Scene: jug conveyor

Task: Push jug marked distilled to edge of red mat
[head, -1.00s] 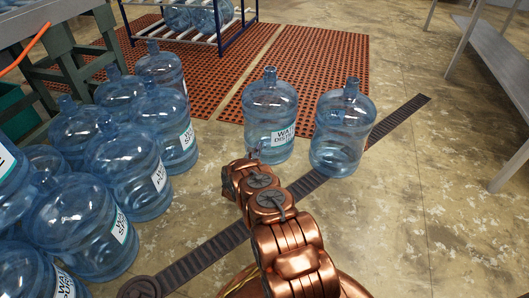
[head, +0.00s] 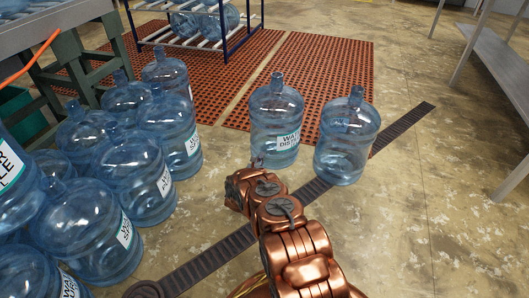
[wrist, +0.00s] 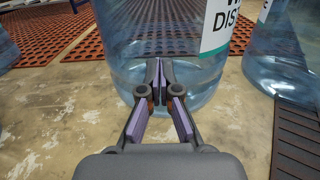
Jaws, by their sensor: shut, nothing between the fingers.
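The jug marked distilled (head: 277,120) is a clear blue water jug with a white label, partly readable as "WATER DISTI". It stands upright on the concrete floor in front of the right-hand red mat (head: 330,70). The jug hides part of the mat's near edge, so I cannot tell whether they touch. My gripper (head: 257,161) is low at the jug's near left side. In the wrist view, my gripper (wrist: 154,78) has its fingertips together against or very near the lower wall of the jug (wrist: 140,45), with nothing between them.
An unlabelled-looking blue jug (head: 346,140) stands close on the right, beside a dark floor strip (head: 402,128). Several jugs (head: 130,170) crowd the left. A rack (head: 205,25) stands on the mats at the back. A metal table (head: 500,60) is at right; floor before it is clear.

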